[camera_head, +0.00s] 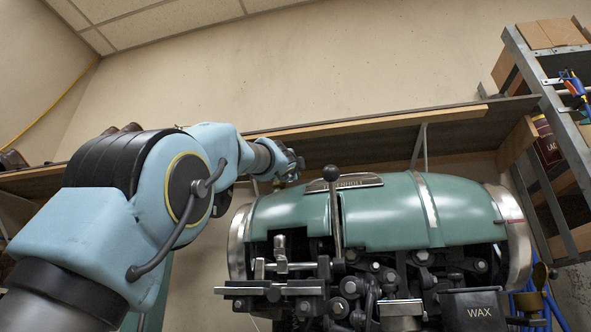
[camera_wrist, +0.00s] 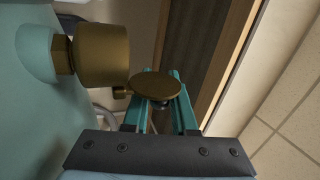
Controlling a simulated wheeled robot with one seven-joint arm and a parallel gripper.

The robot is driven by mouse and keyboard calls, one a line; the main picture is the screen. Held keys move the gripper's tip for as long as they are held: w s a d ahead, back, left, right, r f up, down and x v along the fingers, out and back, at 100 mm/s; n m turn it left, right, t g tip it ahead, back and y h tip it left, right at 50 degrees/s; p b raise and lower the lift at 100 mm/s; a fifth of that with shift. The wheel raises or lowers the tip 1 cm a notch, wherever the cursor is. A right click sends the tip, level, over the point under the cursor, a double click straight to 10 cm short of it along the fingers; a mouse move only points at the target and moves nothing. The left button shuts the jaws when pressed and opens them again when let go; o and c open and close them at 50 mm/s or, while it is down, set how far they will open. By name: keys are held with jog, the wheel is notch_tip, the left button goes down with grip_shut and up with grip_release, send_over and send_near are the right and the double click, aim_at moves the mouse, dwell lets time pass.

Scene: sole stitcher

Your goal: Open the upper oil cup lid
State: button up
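In the wrist view the brass oil cup (camera_wrist: 103,55) sticks out from the green machine housing on a hex fitting. Its round brass lid (camera_wrist: 155,85) is swung away from the cup's mouth, beside a small hinge at the cup's edge. My gripper (camera_wrist: 161,72) has its two teal fingers apart, and the lid overlaps them in the picture, hiding part of them. I cannot tell whether they touch it. In the head view my gripper (camera_head: 292,166) is above the left end of the green machine (camera_head: 390,212); the cup cannot be made out there.
A black-knobbed lever (camera_head: 332,174) stands up from the machine close to the right of my gripper. A wooden shelf (camera_head: 370,124) runs along the wall behind. A metal rack (camera_head: 545,90) stands at the right. The space above the machine is clear.

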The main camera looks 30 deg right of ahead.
jog(key=o, duration=0.3)
jog(key=shift+o, duration=0.2)
jog(key=shift+s+a+f+b, duration=0.2)
jog(key=shift+s+f+b, duration=0.15)
jog(key=shift+b, duration=0.15)
jog(key=b+v, duration=0.6)
jog(key=v, duration=0.3)
jog(key=shift+w+b, duration=0.1)
jog(key=shift+b, duration=0.3)
jog(key=shift+s+a, duration=0.3)
jog(key=shift+s, duration=0.1)
